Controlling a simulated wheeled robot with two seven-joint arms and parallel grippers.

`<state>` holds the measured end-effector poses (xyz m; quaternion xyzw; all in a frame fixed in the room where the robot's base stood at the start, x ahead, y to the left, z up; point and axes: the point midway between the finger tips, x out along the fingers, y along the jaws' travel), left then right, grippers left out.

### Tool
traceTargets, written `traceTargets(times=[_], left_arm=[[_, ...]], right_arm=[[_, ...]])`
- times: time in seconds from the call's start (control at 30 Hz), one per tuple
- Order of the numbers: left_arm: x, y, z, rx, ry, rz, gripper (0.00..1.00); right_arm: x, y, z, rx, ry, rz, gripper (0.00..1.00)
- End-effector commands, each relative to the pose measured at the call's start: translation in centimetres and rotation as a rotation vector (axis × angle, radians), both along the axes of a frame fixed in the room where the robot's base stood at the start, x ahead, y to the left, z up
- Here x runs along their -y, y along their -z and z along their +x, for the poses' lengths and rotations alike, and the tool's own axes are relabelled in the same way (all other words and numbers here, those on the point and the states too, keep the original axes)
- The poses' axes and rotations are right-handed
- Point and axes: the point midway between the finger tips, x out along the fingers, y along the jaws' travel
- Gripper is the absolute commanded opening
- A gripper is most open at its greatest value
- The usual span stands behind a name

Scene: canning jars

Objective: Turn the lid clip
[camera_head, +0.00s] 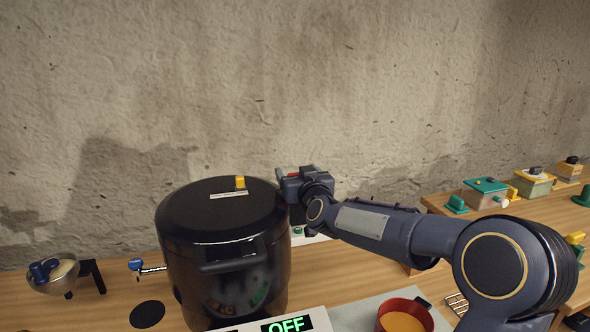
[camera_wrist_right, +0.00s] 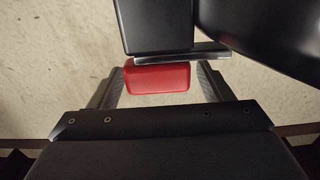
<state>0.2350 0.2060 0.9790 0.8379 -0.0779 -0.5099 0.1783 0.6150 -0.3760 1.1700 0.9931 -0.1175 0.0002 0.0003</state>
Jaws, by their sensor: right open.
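A large black pot (camera_head: 195,260) with a black lid (camera_head: 195,210) stands on the wooden worktop. A small yellow piece (camera_head: 240,182) sits beside a pale strip on top of the lid. My right gripper (camera_head: 296,178) is at the pot's right rim. In the right wrist view, a red block (camera_wrist_right: 157,78), which looks like the lid clip, lies between the two fingers of my right gripper (camera_wrist_right: 160,80). In the head view the gripper mostly hides this block. My left gripper is out of view.
A panel reading OFF (camera_head: 287,325) is in front of the pot. A red bowl (camera_head: 405,306) with orange contents stands at the front right. A metal bowl-like device (camera_head: 55,275) stands at the left. Several small boxes stand on the right-hand bench. A rough wall rises behind.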

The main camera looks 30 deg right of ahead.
Motion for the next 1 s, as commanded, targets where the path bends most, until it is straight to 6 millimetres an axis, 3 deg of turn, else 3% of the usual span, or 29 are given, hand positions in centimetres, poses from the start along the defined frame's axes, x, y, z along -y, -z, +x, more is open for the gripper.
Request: traceTargets(times=[0.13,0.43,0.77,1.0], left_arm=[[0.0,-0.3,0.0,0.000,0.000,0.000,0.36],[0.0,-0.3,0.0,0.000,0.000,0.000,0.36],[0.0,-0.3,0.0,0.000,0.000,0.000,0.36],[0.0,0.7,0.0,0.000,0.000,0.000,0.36]], right_arm=[[0.3,0.0,1.1,-0.001,0.001,0.000,0.73],[0.4,0.0,1.3,0.000,0.000,0.000,0.71],[0.3,0.0,1.3,-0.001,0.000,0.000,0.28],[0.3,0.4,1.3,0.000,-0.009,0.001,0.28]])
